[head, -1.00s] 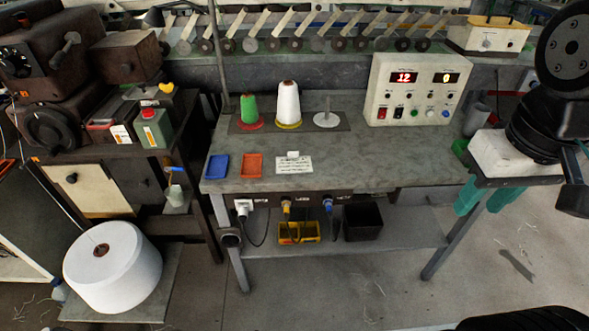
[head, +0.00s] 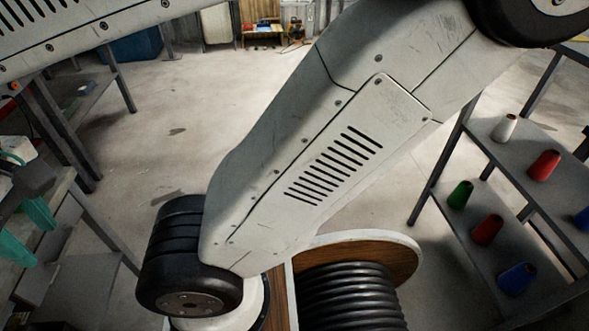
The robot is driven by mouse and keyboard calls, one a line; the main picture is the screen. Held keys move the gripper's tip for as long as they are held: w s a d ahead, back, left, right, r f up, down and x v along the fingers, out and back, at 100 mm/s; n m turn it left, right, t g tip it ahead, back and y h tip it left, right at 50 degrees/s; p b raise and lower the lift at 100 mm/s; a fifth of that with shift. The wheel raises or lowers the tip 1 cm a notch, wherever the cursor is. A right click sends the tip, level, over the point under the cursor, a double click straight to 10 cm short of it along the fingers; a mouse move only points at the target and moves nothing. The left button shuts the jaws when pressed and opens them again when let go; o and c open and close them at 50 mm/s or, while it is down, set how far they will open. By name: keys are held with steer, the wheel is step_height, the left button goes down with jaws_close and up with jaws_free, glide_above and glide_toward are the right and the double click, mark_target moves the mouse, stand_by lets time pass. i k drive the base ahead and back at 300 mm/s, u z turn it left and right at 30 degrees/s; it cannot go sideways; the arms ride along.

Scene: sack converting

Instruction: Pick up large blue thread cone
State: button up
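A blue thread cone (head: 518,279) stands on the lower shelf of the rack at the right. Another blue cone (head: 583,218) stands on the upper shelf, cut off by the right edge. I cannot tell for sure which of the two is the large one. My gripper (head: 32,234) is at the far left edge, partly cut off, with its teal fingers apart and nothing seen between them. It is far from both blue cones, with my arm crossing the picture between.
The grey rack (head: 452,205) also holds a white cone (head: 505,128), red cones (head: 543,166) and a green cone (head: 460,195). A wooden reel (head: 385,254) of black cable stands at the bottom middle. Open floor (head: 170,130) lies behind my arm.

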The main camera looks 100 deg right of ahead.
mark_target(512, 282)
steer(key=z, duration=5.2)
